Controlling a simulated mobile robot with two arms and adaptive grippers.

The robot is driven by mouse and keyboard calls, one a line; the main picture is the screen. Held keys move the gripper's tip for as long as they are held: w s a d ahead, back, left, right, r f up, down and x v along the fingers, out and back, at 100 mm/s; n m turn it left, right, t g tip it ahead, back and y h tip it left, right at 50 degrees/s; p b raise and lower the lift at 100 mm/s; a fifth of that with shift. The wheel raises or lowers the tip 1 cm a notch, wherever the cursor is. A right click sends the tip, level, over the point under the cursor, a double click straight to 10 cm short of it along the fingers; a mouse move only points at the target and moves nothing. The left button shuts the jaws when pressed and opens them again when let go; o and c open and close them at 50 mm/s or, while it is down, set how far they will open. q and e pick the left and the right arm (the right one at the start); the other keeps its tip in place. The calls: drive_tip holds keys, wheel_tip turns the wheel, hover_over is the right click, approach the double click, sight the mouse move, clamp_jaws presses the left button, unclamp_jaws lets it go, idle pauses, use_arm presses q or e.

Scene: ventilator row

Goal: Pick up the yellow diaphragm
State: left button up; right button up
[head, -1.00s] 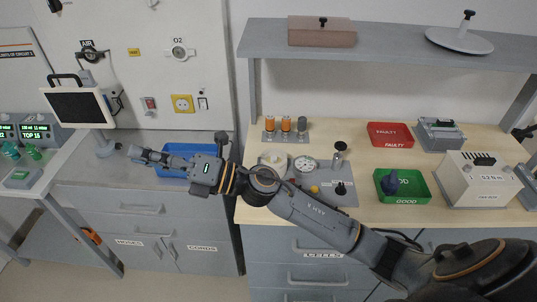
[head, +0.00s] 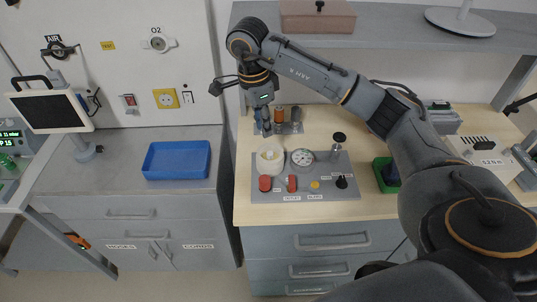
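A pale yellow round piece, which looks like the yellow diaphragm (head: 270,155), lies in a white round cup (head: 270,168) on the grey test panel (head: 335,165). My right gripper (head: 266,128) points down just behind and above the cup, apart from the yellow piece as far as I can see. Its fingers are small and dark against the cylinder rack, so their opening cannot be told. My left gripper is not in view.
The panel also carries a gauge (head: 302,157), red knobs (head: 265,184), a yellow button (head: 315,185) and a black-topped post (head: 338,145). Orange cylinders (head: 279,115) stand behind. A blue tray (head: 177,160) sits empty on the left counter. A shelf (head: 390,32) overhangs the bench.

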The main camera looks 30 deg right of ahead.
drive_tip(key=p, duration=0.2)
hover_over(270, 153)
drive_tip(key=a, duration=0.1)
wheel_tip(270, 153, down, 5)
drive_tip(key=shift+w+a, duration=0.1)
drive_tip(key=f+p, duration=0.1)
drive_tip(key=f, duration=0.1)
drive_tip(key=d+f+p, duration=0.1)
drive_tip(key=f, duration=0.1)
drive_tip(key=shift+f, duration=0.7)
drive_tip(key=c, duration=0.5)
